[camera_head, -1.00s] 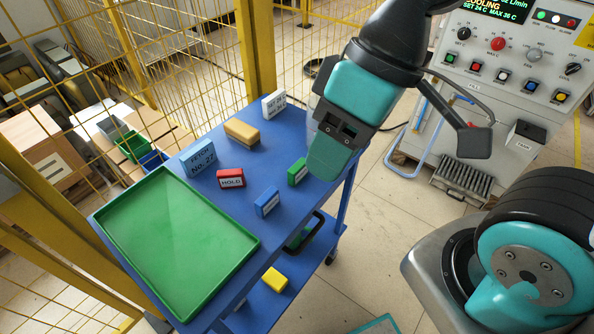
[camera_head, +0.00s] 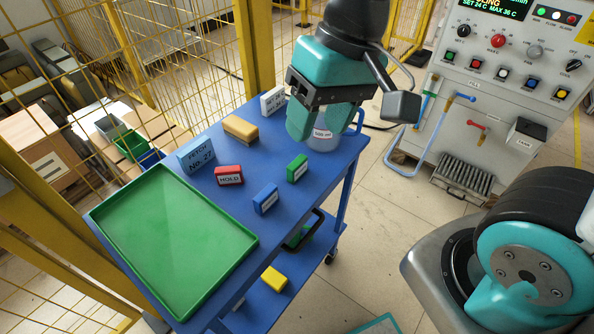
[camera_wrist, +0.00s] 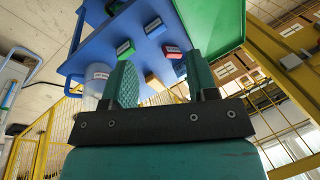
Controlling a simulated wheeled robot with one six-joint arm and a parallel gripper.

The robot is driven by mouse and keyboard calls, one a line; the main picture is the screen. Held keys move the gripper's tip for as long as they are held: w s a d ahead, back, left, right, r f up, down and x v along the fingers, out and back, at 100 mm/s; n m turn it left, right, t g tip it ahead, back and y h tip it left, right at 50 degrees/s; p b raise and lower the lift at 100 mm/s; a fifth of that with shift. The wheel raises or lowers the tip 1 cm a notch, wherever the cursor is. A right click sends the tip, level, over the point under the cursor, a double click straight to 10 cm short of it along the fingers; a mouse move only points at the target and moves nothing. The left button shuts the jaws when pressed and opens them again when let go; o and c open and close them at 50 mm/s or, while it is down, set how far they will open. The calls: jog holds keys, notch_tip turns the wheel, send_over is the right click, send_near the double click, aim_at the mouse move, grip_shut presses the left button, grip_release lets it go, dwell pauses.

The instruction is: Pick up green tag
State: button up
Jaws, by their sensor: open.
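The green tag (camera_head: 297,168) is a small block with a white label, standing on the blue cart top right of the blue tag. In the wrist view the green tag (camera_wrist: 125,48) shows just beyond the left fingertip. My gripper (camera_head: 318,122) is above the far right part of the cart, behind the green tag in the head view. Its teal fingers (camera_wrist: 160,85) are spread with nothing between them. The gripper is apart from the tag.
On the blue cart (camera_head: 300,210) are a red HOLD tag (camera_head: 229,176), a blue tag (camera_head: 265,201), a blue block (camera_head: 196,155), a tan block (camera_head: 241,130), a white block (camera_head: 273,101), a clear container (camera_head: 323,138) and a green tray (camera_head: 175,240). A yellow block (camera_head: 274,279) sits on the lower shelf.

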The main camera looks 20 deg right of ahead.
jog(key=w+d+f+m+h+b, duration=0.2)
jog(key=w+f+m, duration=0.3)
jog(key=w+m, duration=0.25)
jog(key=m+h+b, duration=0.1)
jog(key=m, duration=0.6)
send_over(297, 162)
notch_tip(297, 162, down, 5)
jog(key=shift+n, duration=0.25)
jog(key=f, duration=1.1)
jog(key=shift+s+f, duration=0.15)
jog(key=shift+s, duration=0.2)
jog(key=shift+w+f, duration=0.2)
jog(key=shift+f, duration=1.3)
jog(key=shift+w+f, duration=0.2)
jog(key=shift+f, duration=1.3)
grip_shut()
